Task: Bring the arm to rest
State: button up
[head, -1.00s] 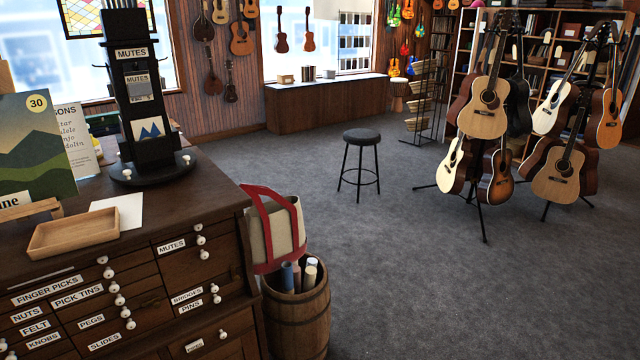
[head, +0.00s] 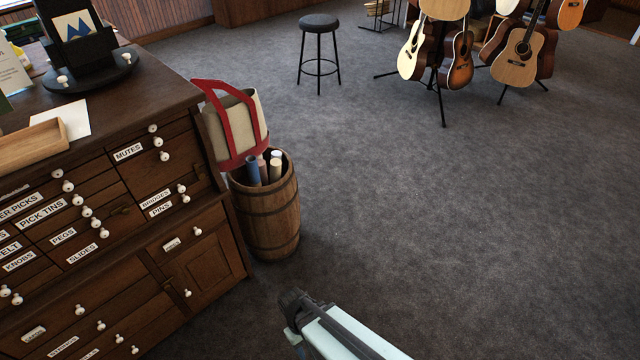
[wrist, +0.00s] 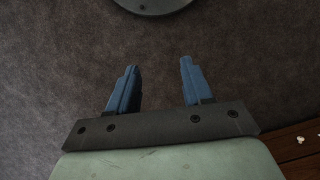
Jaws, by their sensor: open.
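My gripper (wrist: 158,82) shows in the wrist view with its two blue fingers apart and nothing between them. Grey carpet lies beyond the fingertips. In the head view part of my arm (head: 335,330) reaches in from the bottom edge, over the carpet to the right of the wooden drawer cabinet. The fingers cannot be made out in the head view.
The drawer cabinet (head: 185,262) stands at the left. A barrel (head: 270,215) with rolled tubes and a red-handled tote bag (head: 235,125) are beside it. A stool (head: 319,55) and guitars on stands (head: 440,60) are farther back. Open carpet (head: 450,220) fills the right.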

jog(key=s+d+f+m+g+y, duration=0.1)
jog(key=s+d+f+m, duration=0.1)
jog(key=d, duration=0.8)
jog(key=s+d+f+m+g+y, duration=0.1)
jog(key=s+d+m, duration=0.4)
jog(key=d, duration=0.6)
jog(key=shift+s+f+g, duration=0.35)
jog(key=shift+f+g, duration=0.35)
jog(key=shift+f, duration=0.35)
jog(key=shift+o, duration=0.3)
